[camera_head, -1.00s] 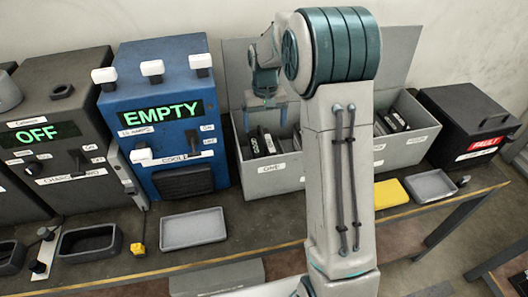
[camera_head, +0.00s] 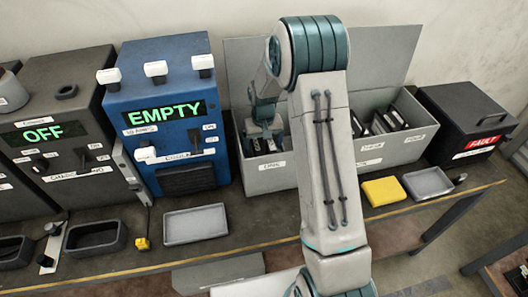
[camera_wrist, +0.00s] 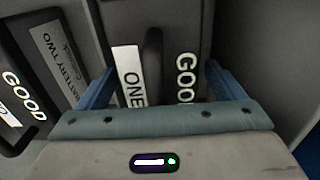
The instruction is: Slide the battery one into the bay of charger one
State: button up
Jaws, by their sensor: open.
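Battery one (camera_wrist: 180,30), dark with a white "ONE" label, a "GOOD" readout and a raised handle, lies between the open fingers of my gripper (camera_wrist: 161,83) in the wrist view. I cannot tell whether the fingers touch it. In the head view my gripper (camera_head: 263,138) reaches down into the left part of the grey bin (camera_head: 282,180), and my arm hides the bin's middle. The blue charger (camera_head: 165,85) shows "EMPTY"; the dark charger (camera_head: 50,160) at far left shows "OFF". Their small labels are too blurred to tell which is charger one.
Battery two (camera_wrist: 50,50) sits left of battery one. More dark packs (camera_head: 393,118) stand in the bin's right part. A black "FAULT" box (camera_head: 470,115) is at right. A grey tray (camera_head: 195,226), yellow block (camera_head: 384,191) and another tray (camera_head: 428,183) lie along the front.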

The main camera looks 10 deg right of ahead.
jog(key=c, duration=1.8)
jog(key=shift+w+r, duration=0.15)
grip_shut()
